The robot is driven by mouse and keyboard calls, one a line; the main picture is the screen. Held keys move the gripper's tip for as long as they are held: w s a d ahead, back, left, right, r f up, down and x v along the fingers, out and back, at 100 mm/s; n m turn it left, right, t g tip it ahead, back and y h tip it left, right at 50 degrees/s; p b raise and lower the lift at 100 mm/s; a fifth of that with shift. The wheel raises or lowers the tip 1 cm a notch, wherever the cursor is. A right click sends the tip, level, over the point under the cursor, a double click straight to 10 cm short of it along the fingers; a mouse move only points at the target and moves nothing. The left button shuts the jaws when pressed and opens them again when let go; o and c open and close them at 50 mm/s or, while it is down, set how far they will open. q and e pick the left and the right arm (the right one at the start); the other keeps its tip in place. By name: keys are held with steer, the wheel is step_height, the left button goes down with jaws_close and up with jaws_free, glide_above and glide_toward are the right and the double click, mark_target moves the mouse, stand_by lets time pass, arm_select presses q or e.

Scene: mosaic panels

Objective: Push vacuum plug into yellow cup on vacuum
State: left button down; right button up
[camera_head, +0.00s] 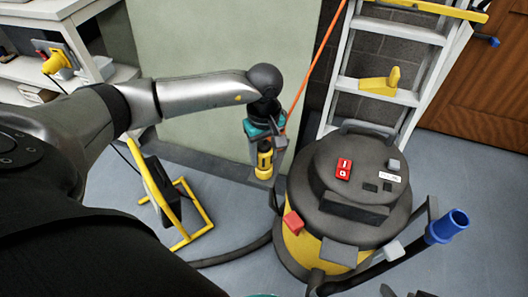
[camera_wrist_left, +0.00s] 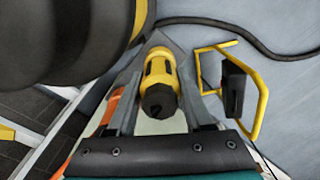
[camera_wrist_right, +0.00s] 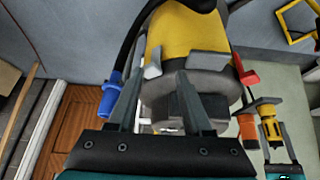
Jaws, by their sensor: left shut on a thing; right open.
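My left gripper (camera_head: 264,138) is shut on the yellow and black vacuum plug (camera_head: 264,163) and holds it upright, pointing down, at the left of the vacuum (camera_head: 362,165). The plug also shows between the fingers in the left wrist view (camera_wrist_left: 158,85), its black end towards the camera. In the right wrist view the plug (camera_wrist_right: 270,126) is at the right, apart from the vacuum. The vacuum has a dark grey top and a yellow body (camera_wrist_right: 190,35). I cannot make out the yellow cup clearly. My right gripper (camera_wrist_right: 158,78) is open and empty, in front of the vacuum.
A red block (camera_head: 293,223) and grey clips sit on the vacuum's rim. A blue hose end (camera_head: 447,226) sticks out at its right. A stepladder (camera_head: 385,75) stands behind. A yellow-framed work lamp (camera_head: 175,205) and a dark hose (camera_head: 235,256) are on the floor at the left.

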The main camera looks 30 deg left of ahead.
arm_select(q)
steer(key=shift+f+b, duration=0.5)
steer(key=shift+f, duration=0.2)
steer(key=shift+c, duration=1.1)
jaws_free()
steer(key=shift+r, duration=0.15)
